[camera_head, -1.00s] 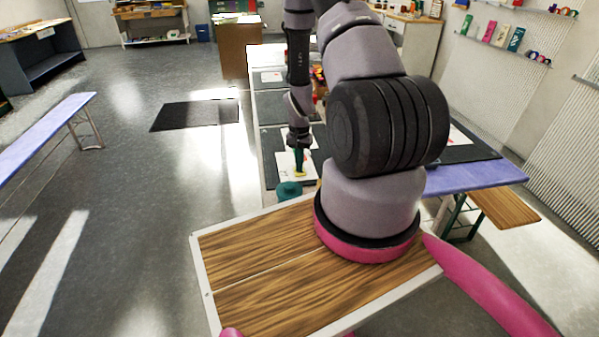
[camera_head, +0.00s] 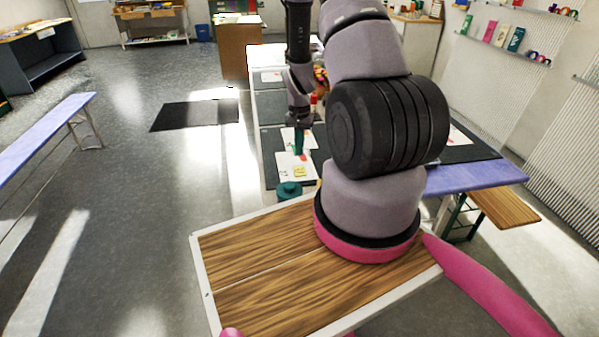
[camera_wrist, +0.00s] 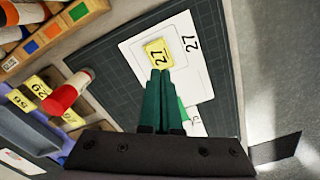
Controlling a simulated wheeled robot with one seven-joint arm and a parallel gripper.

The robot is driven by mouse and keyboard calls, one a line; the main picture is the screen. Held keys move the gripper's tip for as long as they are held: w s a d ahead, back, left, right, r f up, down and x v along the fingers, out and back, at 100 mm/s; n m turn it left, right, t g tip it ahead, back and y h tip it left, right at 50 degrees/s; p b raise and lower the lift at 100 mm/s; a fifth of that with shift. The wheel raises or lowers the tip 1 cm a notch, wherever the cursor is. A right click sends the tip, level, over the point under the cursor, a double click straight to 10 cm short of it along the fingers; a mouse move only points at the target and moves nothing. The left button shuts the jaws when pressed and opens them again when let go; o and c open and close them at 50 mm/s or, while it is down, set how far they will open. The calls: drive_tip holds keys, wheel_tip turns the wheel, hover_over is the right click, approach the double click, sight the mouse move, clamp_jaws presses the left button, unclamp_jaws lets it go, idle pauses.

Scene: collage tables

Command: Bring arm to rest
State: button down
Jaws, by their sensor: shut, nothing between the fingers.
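My gripper (camera_head: 299,148) has two green fingers and hangs over the near mat on the table. It is shut and empty. In the wrist view the fingers (camera_wrist: 160,75) are together and point toward a yellow piece marked 27 (camera_wrist: 158,54). That piece lies on a white card (camera_wrist: 202,83) printed with 27, on a dark gridded mat (camera_wrist: 107,65). The yellow piece also shows in the head view (camera_head: 299,171), a little below the fingertips. A green shape lies partly hidden beside the fingers.
A red and white cylinder (camera_wrist: 66,95), yellow tiles marked 29 (camera_wrist: 36,87) and 56 (camera_wrist: 19,100), and a wooden rack (camera_wrist: 40,45) stand beside the mat. A teal round object (camera_head: 288,190) is near my base. A purple bench (camera_head: 45,130) is at left; the floor between is clear.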

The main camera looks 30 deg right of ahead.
drive_tip(key=shift+r, duration=0.1)
idle(0.4)
drive_tip(key=s+a+r+n+t, duration=0.1)
drive_tip(key=a+r+t, duration=0.15)
drive_tip(key=r, duration=1.15)
drive_tip(key=a+r+n+t, duration=0.1)
drive_tip(key=a+r, duration=0.3)
drive_tip(key=r, duration=0.9)
drive_tip(key=s+a+r+n+t+y, duration=0.1)
drive_tip(key=s+a+r+t, duration=0.1)
drive_tip(key=s+r, duration=0.7)
drive_tip(key=s+a+r+n+t+y, duration=0.1)
drive_tip(key=s+a+r+n, duration=0.1)
drive_tip(key=s+a+r, duration=0.3)
drive_tip(key=s+r, duration=0.4)
drive_tip(key=shift+s+r+t, duration=0.15)
drive_tip(key=shift+s+t, duration=0.2)
drive_tip(key=shift+d, duration=0.1)
